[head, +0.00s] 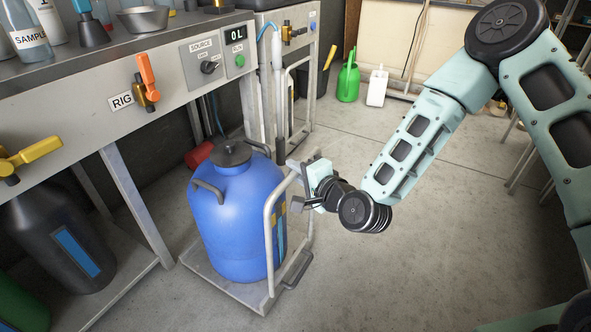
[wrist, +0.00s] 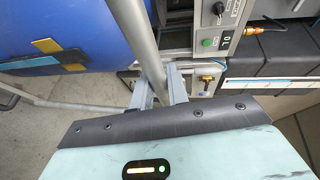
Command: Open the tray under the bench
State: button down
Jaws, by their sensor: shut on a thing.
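The tray (head: 225,290) is a low grey platform near the floor, partly out from under the bench (head: 95,85). A large blue drum (head: 235,225) with a dark cap stands upright on it. A grey tubular handle (head: 268,250) rises at the tray's right end, beside the drum. My gripper (head: 302,184) is at the upper part of this handle and shut on its bar. In the wrist view the bar (wrist: 142,35) runs down between my fingers (wrist: 160,88), with the blue drum at the upper left. The fingertips' exact contact is partly hidden.
An orange valve lever (head: 147,75) and a yellow one (head: 30,158) stick out from the bench front. A green watering can (head: 348,78) and white jug (head: 377,86) stand behind. Floor (head: 400,270) at right is clear.

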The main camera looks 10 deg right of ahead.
jog(key=c, duration=1.4)
grip_release()
jog(key=shift+o, duration=0.2)
jog(key=p+v, duration=1.3)
jog(key=v, duration=0.4)
jog(key=shift+s, duration=0.2)
jog(key=shift+d+r, duration=0.1)
